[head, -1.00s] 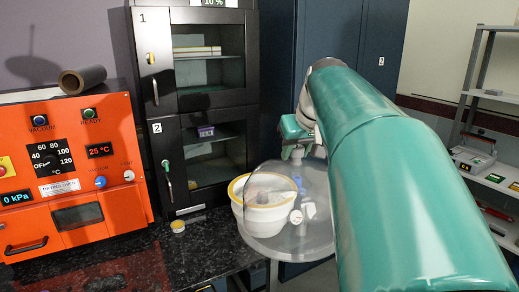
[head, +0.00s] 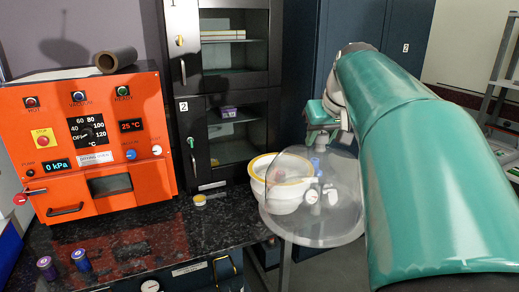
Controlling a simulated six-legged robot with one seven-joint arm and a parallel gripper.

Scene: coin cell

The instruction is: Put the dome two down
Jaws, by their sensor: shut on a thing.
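A clear, see-through dome (head: 335,215) with a wide flat rim hangs below my gripper (head: 318,145) at the centre right of the head view. My gripper is shut on the dome's top; the fingertips are small and partly hidden by my arm. A white bowl with a yellow rim (head: 277,203) is behind the dome's left part and shows partly through it. Small white and blue fittings (head: 315,190) show at or through the dome. I cannot tell whether the dome's rim touches anything.
An orange drying oven (head: 150,190) stands at left on a black speckled bench (head: 130,235). A black cabinet (head: 225,90) with glass doors stands behind. A small yellow-rimmed pot (head: 199,200) and two purple-and-blue jars (head: 64,264) are on the bench. Shelves (head: 505,130) stand at far right.

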